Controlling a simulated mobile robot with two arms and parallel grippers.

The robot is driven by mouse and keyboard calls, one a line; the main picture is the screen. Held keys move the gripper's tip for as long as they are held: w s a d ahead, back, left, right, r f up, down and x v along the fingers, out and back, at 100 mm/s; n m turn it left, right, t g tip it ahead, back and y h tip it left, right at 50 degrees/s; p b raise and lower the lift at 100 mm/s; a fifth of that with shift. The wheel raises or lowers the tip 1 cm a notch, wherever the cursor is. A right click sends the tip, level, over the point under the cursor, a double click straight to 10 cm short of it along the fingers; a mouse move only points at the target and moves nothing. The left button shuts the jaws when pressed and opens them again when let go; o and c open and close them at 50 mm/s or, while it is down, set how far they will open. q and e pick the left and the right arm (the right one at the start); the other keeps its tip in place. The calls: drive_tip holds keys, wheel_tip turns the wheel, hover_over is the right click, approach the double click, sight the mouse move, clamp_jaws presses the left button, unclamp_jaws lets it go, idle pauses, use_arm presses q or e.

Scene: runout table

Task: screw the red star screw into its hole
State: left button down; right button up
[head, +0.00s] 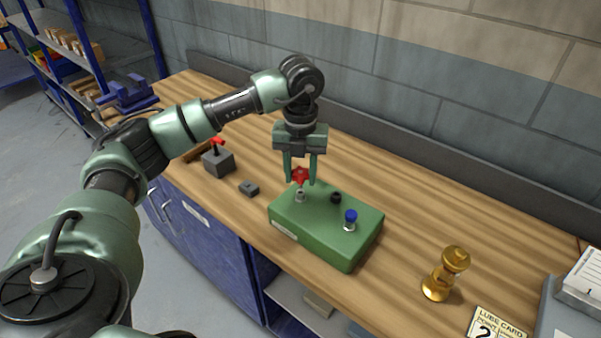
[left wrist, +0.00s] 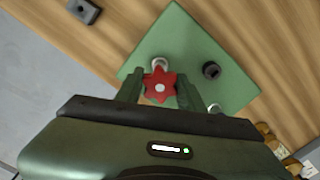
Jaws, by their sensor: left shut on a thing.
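The red star screw (head: 300,176) is between the fingertips of my left gripper (head: 301,181), which is shut on it. Its star head also shows between the fingers in the left wrist view (left wrist: 160,87). The green block (head: 325,232) is below. A silver-rimmed hole (head: 300,197) lies under the screw in the head view. In the left wrist view that hole (left wrist: 159,63) shows just beyond the star head. I cannot tell whether the screw's lower end touches it; the shank is hidden. My right gripper is not in view.
On the block are a black round fitting (head: 336,197) and a blue-topped screw (head: 350,217). A grey block with a red handle (head: 217,160) and a small dark block (head: 249,188) stand left. A brass piece (head: 446,275) stands right; the bench between is clear.

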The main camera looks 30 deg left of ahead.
use_arm(q)
drive_tip(key=shift+f+b, duration=1.15)
drive_tip(key=shift+f, duration=0.45)
